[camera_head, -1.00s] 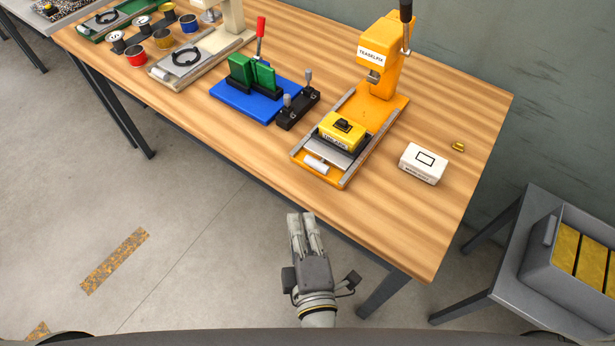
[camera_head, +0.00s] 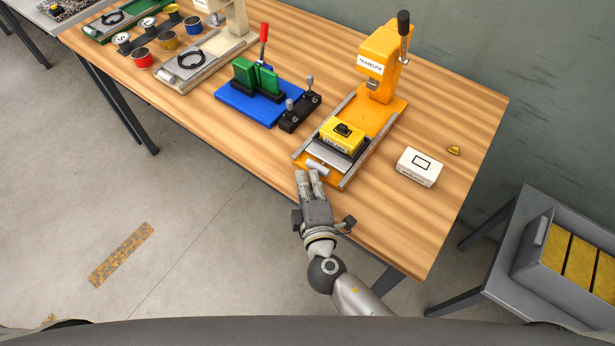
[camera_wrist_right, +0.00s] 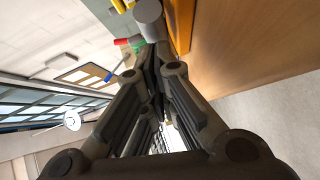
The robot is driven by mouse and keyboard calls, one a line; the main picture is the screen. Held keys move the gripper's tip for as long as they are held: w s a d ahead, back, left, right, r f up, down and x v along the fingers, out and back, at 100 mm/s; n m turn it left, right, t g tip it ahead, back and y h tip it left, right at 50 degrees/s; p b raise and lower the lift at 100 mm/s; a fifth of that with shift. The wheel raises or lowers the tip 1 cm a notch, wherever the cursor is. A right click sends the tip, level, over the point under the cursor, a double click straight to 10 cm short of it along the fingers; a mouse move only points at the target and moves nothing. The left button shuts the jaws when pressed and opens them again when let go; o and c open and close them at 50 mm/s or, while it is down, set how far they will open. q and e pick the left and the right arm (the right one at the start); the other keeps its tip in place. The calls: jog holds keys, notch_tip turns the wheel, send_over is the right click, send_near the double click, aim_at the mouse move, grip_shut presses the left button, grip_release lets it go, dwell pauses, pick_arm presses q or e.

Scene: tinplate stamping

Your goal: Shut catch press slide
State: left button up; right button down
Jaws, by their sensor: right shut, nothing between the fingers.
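The orange press (camera_head: 384,62) stands on the wooden table with its slide (camera_head: 345,158) pulled out toward the table's front edge, on two grey rails. A yellow block with a black top (camera_head: 341,137) sits on the slide. The slide's light grey cylindrical handle (camera_head: 318,168) is at its front end; a grey cylinder also shows at the top of the right wrist view (camera_wrist_right: 148,12). My right gripper (camera_head: 309,176) is shut and empty, its fingertips right at the handle. Whether they touch it I cannot tell. My left gripper is out of view.
A white box (camera_head: 419,167) and a small brass piece (camera_head: 454,150) lie right of the press. A blue base with green blocks (camera_head: 251,101) and a black fixture with two knobs (camera_head: 299,112) stand to its left. The table front right is clear.

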aim_at(319, 167)
jog(key=shift+w+d, duration=0.7)
jog(key=shift+w, duration=0.3)
jog(key=shift+w+d, duration=0.7)
jog(key=shift+w, duration=0.25)
jog(key=shift+s, duration=0.15)
